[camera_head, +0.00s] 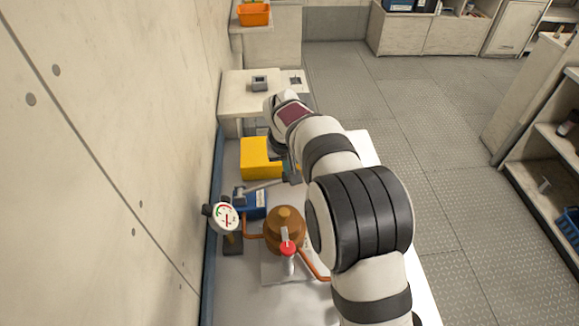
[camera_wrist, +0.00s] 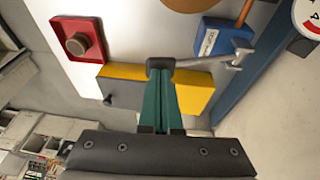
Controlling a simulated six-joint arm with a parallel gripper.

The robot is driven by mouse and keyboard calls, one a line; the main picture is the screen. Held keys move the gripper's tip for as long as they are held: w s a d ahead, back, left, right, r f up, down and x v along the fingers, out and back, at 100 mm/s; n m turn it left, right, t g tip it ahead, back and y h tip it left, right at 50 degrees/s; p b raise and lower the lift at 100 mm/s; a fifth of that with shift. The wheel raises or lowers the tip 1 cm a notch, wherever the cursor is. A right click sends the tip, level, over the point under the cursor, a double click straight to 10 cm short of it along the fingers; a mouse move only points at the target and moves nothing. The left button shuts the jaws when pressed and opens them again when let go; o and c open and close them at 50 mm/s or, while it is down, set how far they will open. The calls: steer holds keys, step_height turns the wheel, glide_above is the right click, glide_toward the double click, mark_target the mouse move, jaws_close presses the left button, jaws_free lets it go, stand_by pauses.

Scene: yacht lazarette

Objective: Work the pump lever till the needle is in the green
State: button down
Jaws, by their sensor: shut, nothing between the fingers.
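The pump has a blue body (camera_head: 250,204) and a grey lever (camera_head: 264,187) reaching right to a dark knob (camera_head: 291,178). In the wrist view the lever (camera_wrist: 205,62) ends in its dark knob right at my fingertips. My gripper (camera_wrist: 159,78) has green fingers pressed together, empty; they overlap the knob's edge in the picture, and I cannot tell whether they touch it. In the head view my wrist mostly hides the fingers. The round white gauge (camera_head: 226,217) stands left of the pump, with red and green on its face; the needle's reading is too small to tell.
A copper vessel (camera_head: 284,228) with a red-handled valve (camera_head: 287,249) stands in front of the pump. A yellow block (camera_head: 259,160) lies behind it. A red square piece with a brown knob (camera_wrist: 77,44) shows in the wrist view. The wall (camera_head: 130,150) is close on the left.

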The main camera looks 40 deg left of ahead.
step_height(320, 180, down, 6)
steer(key=w+d+g+y, duration=0.1)
steer(key=w+d, duration=0.1)
steer(key=shift+f+g+y, duration=0.15)
steer(key=shift+g+y, duration=0.15)
steer(key=shift+d, duration=0.1)
steer(key=w+v, duration=0.1)
steer(key=v, duration=1.3)
steer(key=shift+w+d, duration=0.25)
steer(key=shift+w, duration=0.4)
